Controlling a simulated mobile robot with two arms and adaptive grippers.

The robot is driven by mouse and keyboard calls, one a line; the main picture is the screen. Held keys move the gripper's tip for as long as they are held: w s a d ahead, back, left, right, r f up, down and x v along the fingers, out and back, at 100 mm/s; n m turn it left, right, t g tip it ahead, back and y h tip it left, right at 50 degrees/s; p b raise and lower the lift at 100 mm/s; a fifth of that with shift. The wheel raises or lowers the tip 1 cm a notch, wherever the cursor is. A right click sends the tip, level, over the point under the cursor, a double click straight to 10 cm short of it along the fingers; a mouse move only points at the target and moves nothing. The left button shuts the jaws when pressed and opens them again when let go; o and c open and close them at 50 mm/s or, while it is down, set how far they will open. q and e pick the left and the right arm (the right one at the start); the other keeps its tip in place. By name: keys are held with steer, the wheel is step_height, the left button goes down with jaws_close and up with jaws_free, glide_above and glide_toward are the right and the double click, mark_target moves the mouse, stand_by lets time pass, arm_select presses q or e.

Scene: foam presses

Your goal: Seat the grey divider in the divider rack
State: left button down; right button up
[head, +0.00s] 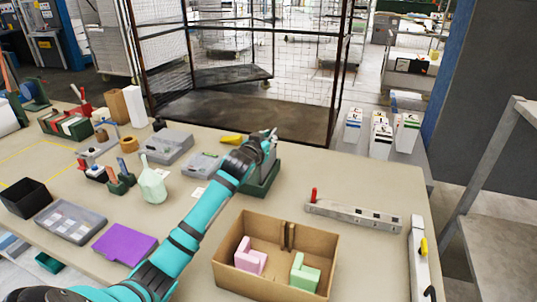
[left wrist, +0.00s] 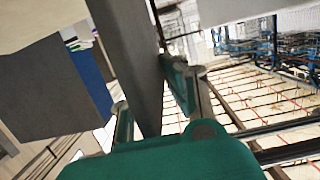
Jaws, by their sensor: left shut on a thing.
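My left gripper (head: 267,142) is at the back middle of the table, over a dark green rack (head: 263,186), which I take for the divider rack. In the left wrist view its two teal fingers (left wrist: 150,103) are shut on a flat grey divider (left wrist: 131,50), one finger on each side. The divider runs up out of that picture. In the head view the gripper and my arm cover much of the divider and part of the rack. I cannot tell whether the divider touches the rack's slots. My right gripper is not in view.
A cardboard box (head: 235,283) with a pink block (head: 249,260) and a green block (head: 304,274) stands front right of the rack. A grey bar with a red handle (head: 352,214) lies to the right.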

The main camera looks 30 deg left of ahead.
arm_select(q)
steer(key=shift+f, duration=1.95)
steer(key=shift+f, duration=0.15)
steer(key=c, duration=1.4)
jaws_free()
steer(key=shift+c, duration=0.2)
steer(key=v, duration=1.2)
steer(key=shift+b, duration=0.4)
